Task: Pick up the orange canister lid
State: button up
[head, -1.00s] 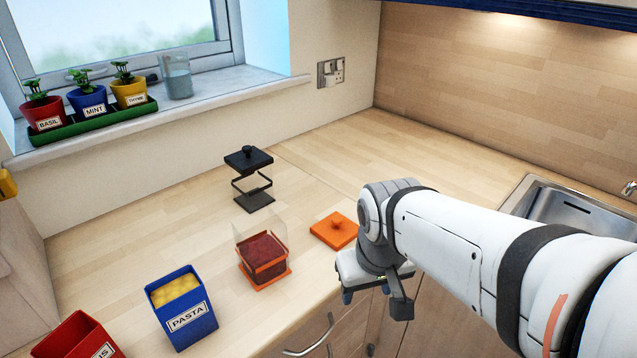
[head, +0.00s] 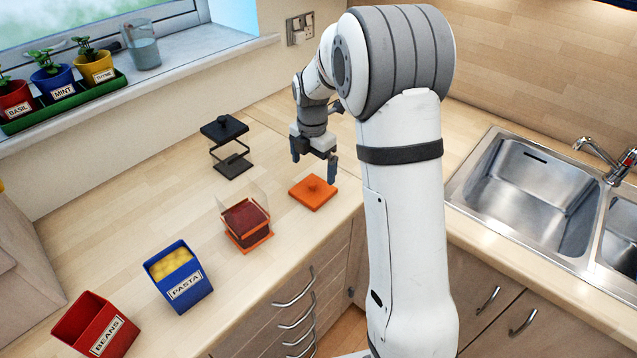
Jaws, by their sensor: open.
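The orange canister lid (head: 312,193) lies flat on the wooden worktop, a square plate with a small knob on top. It is just right of the clear canister with an orange base (head: 246,222), which holds dark red contents. My gripper (head: 314,170) is above and slightly behind the lid, pointing down. Its two dark fingers are spread apart, one at the left and one at the right, with nothing between them. The fingers look apart from the lid, though the exact height gap is hard to tell.
A black canister frame with a black lid (head: 226,145) stands behind left. A blue pasta canister (head: 178,275) and a red beans canister (head: 97,325) stand front left. A sink (head: 530,190) is at the right.

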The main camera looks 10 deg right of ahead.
aim_at(313, 181)
notch_tip(313, 181, down, 8)
jog(key=shift+w+r+p, duration=0.1)
jog(key=shift+w+p, duration=0.05)
jog(key=shift+p, duration=0.8)
jog(key=shift+c, duration=0.4)
jog(key=c, duration=0.7)
